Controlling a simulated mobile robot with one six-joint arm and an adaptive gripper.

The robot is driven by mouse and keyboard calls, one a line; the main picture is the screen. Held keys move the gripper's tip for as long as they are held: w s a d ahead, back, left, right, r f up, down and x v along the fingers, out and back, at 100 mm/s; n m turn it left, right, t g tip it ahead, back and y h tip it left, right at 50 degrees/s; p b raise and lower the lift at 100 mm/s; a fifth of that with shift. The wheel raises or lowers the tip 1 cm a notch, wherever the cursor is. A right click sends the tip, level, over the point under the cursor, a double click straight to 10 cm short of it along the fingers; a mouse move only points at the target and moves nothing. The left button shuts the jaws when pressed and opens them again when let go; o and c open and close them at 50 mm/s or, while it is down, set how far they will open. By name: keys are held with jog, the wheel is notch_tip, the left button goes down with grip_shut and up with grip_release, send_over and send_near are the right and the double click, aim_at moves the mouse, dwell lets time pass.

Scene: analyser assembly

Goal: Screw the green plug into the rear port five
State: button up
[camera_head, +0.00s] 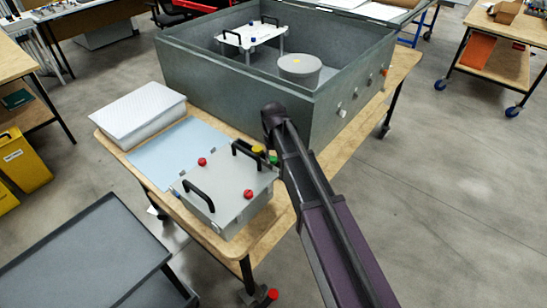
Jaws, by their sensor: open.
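A small green part (273,160), which may be the green plug, shows at the far corner of a small grey box, partly hidden by my arm. A yellow part (257,149) is beside it. A large open grey housing (235,85) stands behind on the wooden table. Its right outer wall carries several small fittings, white ones and an orange one (385,72). I cannot tell which is rear port five. My arm rises from the lower right and ends in a dark rounded joint in front of the housing's near corner. I cannot make out my gripper.
The small grey box (225,205) has black handles and red knobs. A light blue sheet (178,150) and a white stack (138,110) lie left of it. Inside the housing are a white plate (252,34) and a round grey can (300,68). A dark tray cart (80,260) stands at lower left.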

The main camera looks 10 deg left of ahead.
aim_at(273, 159)
grip_shut()
jog(key=shift+r+p, duration=3.55)
jog(key=shift+s, duration=0.1)
